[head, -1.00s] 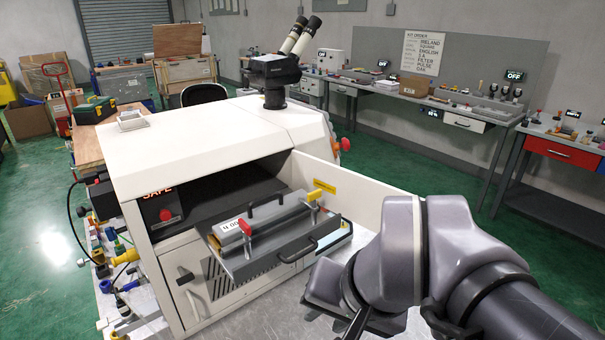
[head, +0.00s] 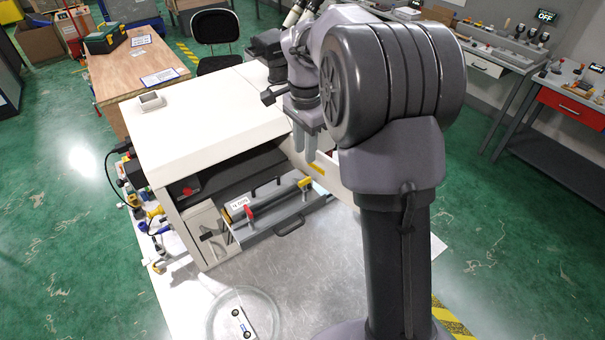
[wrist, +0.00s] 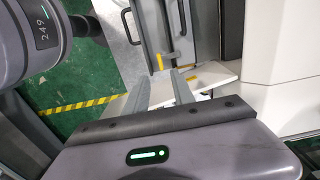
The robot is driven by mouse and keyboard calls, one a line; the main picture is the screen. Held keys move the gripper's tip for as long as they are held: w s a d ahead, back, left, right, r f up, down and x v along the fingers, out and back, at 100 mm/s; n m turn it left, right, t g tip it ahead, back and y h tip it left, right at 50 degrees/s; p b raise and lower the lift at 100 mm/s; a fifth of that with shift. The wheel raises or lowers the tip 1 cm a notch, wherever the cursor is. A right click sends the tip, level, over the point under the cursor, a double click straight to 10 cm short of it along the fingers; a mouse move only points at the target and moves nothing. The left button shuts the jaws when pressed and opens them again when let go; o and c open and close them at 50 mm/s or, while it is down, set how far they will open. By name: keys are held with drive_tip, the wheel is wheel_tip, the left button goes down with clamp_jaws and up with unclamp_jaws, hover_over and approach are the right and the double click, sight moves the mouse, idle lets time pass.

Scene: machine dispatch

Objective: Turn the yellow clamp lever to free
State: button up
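The yellow clamp lever (head: 304,184) is at the right end of the clamp bar on the pulled-out fixture tray (head: 262,232) at the machine's front. It also shows in the wrist view (wrist: 159,62), just beyond the fingertips and between them. A red lever (head: 249,211) is at the bar's left end. My gripper (head: 305,153) points down above the right end of the tray, near the yellow lever. In the wrist view my gripper (wrist: 158,76) has its fingers apart with nothing between them. I cannot tell whether a finger touches the lever.
The white machine (head: 200,105) has an open front; its side panel, with a yellow label (head: 316,169), stands close to my gripper. A dark handle (head: 290,225) juts from the tray. A clear round dish (head: 243,316) is on the metal surface in front, which is otherwise largely bare.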

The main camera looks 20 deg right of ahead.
sight(305, 180)
wheel_tip(305, 180, down, 10)
drive_tip(key=shift+f, duration=0.1)
drive_tip(key=shift+c, duration=0.4)
clamp_jaws()
